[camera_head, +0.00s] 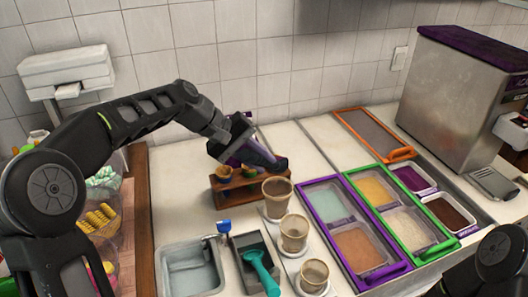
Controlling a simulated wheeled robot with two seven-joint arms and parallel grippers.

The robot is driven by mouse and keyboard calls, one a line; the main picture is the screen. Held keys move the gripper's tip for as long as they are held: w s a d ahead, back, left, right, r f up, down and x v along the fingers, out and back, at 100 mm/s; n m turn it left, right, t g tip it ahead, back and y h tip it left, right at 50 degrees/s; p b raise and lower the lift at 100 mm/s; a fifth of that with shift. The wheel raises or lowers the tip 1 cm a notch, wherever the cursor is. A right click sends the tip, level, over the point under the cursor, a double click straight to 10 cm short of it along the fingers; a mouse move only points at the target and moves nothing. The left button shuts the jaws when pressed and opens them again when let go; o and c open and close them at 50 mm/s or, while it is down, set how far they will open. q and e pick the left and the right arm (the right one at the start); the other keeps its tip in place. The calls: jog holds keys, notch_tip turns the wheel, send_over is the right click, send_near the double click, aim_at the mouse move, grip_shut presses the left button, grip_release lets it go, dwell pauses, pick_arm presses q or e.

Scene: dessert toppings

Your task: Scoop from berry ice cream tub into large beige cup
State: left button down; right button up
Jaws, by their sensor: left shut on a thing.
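My left gripper (274,163) comes in from the left and is over the wooden rack, just behind the back cup. It is shut on a dark purple thing (238,160), mostly hidden by the fingers; I cannot tell its full shape. The back cup (277,191) is the largest of three upright beige-brown cups in a row, with a middle cup (294,235) and a front cup (314,274). A dark purple tub (413,180), berry-coloured, sits at the back right of the tub group. My right gripper is out of view; only part of that arm shows at lower right.
A wooden rack (224,190) stands behind the cups. A teal scoop (258,265) rests in a dark bin beside a sink (190,268). Purple (338,260) and green (440,247) frames surround other tubs. An orange-framed lid (368,132) lies behind, and a steel machine (450,100) stands at right.

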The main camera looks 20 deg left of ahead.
aim_at(264, 166)
pick_arm(q)
jog(key=shift+f, duration=0.1)
jog(key=shift+f+n+b, duration=0.2)
jog(key=shift+n+b, duration=0.3)
jog(key=shift+b, duration=0.05)
jog(key=n+b, duration=0.1)
jog(key=f+n+t+h+b, duration=0.1)
jog(key=n+b, duration=0.1)
jog(key=n+t+b, duration=0.1)
jog(key=shift+d+f+n+h, duration=0.15)
jog(key=shift+d+n+h, duration=0.2)
jog(key=shift+n+h, duration=0.05)
jog(key=n+t+b, duration=0.1)
jog(key=n+b, duration=0.1)
jog(key=n, duration=0.1)
jog(key=n+t+b, duration=0.2)
jog(key=n, duration=0.1)
jog(key=w+n+t+b, duration=0.1)
jog(key=n+t+b, duration=0.1)
jog(key=n, duration=0.2)
jog(key=shift+f+b, duration=0.15)
jog(key=shift+b, duration=0.15)
jog(key=shift+n+t, duration=0.3)
jog(key=shift+n, duration=0.5)
jog(key=shift+a+f+b, duration=0.1)
jog(key=shift+f+b, duration=0.2)
jog(key=shift+b, duration=0.15)
notch_tip(264, 166, up, 6)
jog(key=p, duration=0.5)
jog(key=shift+r, duration=0.1)
